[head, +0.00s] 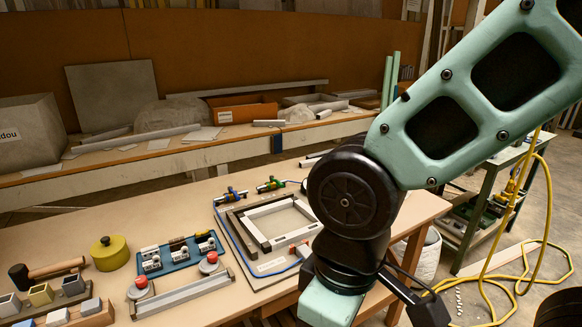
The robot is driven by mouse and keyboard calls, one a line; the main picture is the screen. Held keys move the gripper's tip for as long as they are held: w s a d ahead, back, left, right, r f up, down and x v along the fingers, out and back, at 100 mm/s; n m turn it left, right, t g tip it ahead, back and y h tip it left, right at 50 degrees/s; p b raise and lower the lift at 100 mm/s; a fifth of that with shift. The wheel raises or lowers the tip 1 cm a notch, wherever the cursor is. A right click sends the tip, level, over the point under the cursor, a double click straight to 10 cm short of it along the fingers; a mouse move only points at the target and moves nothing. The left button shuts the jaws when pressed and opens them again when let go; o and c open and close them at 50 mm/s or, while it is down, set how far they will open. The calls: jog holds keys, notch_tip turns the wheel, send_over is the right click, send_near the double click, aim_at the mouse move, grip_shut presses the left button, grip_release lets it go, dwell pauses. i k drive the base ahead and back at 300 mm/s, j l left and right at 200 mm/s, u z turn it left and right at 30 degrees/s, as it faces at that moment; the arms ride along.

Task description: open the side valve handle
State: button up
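Two small valves sit at the back edge of a grey plate on the workbench. The left valve (231,196) has blue and green parts, and the right valve (270,185) is mostly green. Both are too small to tell which way their handles are turned, or which one is the side valve. A pale rectangular frame (258,240) lies on the plate in front of them. My arm crosses the right half of the view, its wrist low in front of the bench. My gripper's fingertips do not show, and nothing of mine is seen touching the valves.
Two red knobs (208,263) with a metal bar, a blue tray of small blocks (180,255), a yellow-green pot (110,253) and a mallet (48,271) occupy the bench's left. A yellow hose (498,291) lies on the floor at right, near a green trolley (500,190).

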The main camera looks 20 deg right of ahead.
aim_at(271, 177)
jog(key=i+j+z, duration=0.15)
jog(key=i, duration=0.35)
jog(key=i+j+z, duration=0.1)
jog(key=i, duration=0.4)
